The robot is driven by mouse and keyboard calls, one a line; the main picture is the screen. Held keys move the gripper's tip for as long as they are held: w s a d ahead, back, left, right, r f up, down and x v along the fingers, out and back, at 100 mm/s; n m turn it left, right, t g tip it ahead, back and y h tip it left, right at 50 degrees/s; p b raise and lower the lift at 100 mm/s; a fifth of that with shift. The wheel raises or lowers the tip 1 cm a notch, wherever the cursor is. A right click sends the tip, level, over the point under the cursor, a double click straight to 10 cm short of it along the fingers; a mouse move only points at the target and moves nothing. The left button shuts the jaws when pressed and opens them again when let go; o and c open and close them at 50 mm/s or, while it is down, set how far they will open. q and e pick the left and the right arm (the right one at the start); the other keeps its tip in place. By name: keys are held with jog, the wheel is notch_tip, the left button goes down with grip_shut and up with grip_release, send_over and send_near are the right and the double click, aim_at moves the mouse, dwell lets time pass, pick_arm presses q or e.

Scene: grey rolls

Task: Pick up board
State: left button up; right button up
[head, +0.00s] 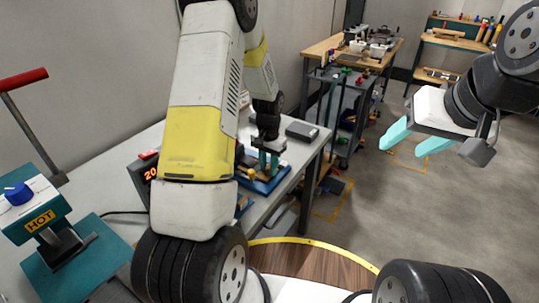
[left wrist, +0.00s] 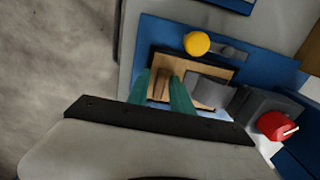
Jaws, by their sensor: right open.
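In the left wrist view, a small tan wooden board (left wrist: 170,61) with dark edges lies on a blue base (left wrist: 152,32). The teal fingertips of my left gripper (left wrist: 162,82) are at this board, one on each side of a raised brown piece (left wrist: 163,86). I cannot tell whether they press on it. In the head view, my left gripper (head: 268,163) points down over the blue base (head: 276,184) on the grey table; the board is too small and covered to make out there. My right gripper (head: 413,140) is open and empty in the air at right.
In the left wrist view, a yellow knob (left wrist: 197,43), a grey metal block (left wrist: 211,91) and a red knob (left wrist: 272,125) are close by. In the head view, a dark grey box (head: 302,130) and a red-digit display (head: 150,172) share the table. A teal HOT press (head: 40,220) is at left.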

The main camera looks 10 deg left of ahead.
pick_arm(q)
grip_shut()
jog(key=shift+r, duration=0.1)
